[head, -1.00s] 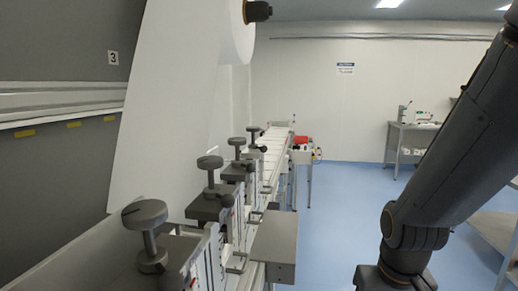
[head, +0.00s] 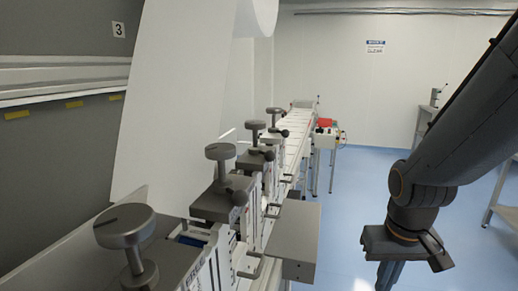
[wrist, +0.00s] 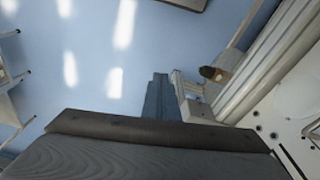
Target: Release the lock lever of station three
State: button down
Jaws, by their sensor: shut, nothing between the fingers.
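A row of stations runs away along the machine, each with a grey round knob on a dark block. The nearest knob (head: 124,228) is at the lower left, a second knob (head: 220,152) stands behind it, and smaller ones follow. Dark ball-ended levers show beside the farther knobs: one (head: 239,196) by the second knob, one (head: 268,155) beyond it, and another (head: 284,133) farther back. I cannot tell which lever is station three's. My gripper (head: 390,275) points down at the lower right, shut and empty, well apart from the levers. Its fingers (wrist: 158,100) also show in the wrist view.
A grey box (head: 288,240) juts out from the machine's near side, between the levers and my gripper. A white web (head: 170,100) hangs at left beside a dark panel marked 3 (head: 118,29). Blue floor (head: 350,190) is open right of the machine.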

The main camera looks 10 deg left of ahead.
jog(key=w+a+r+n+t+b, duration=0.1)
jog(key=w+a+r+n, duration=0.1)
jog(key=w+a+r, duration=0.4)
jog(key=w+a+r+n+t+b, duration=0.1)
jog(key=w+a+r+n, duration=0.15)
jog(key=a+r, duration=0.7)
jog(key=s+a+r+n+t+b, duration=0.1)
jog(key=s+a+r, duration=0.1)
jog(key=a+r, duration=0.6)
jog(key=s+a+r+n+t+b, duration=0.1)
jog(key=s+a+r+n+t, duration=0.1)
jog(key=a+r, duration=0.6)
jog(key=shift+v, duration=0.85)
jog(key=shift+s+f, duration=0.1)
jog(key=shift+s, duration=0.05)
jog(key=p, duration=0.2)
send_near(261, 153)
jog(key=f, duration=0.1)
jog(key=s+a+f, duration=0.1)
jog(key=f, duration=0.1)
jog(key=s+f, duration=0.1)
jog(key=shift+s+a+f, duration=0.25)
jog(key=shift+a, duration=0.1)
jog(key=shift+w+d+p, duration=0.6)
jog(key=shift+w+d, duration=0.3)
jog(key=shift+w+d+f, duration=0.3)
jog(key=shift+w+d, duration=0.1)
jog(key=shift+w, duration=0.1)
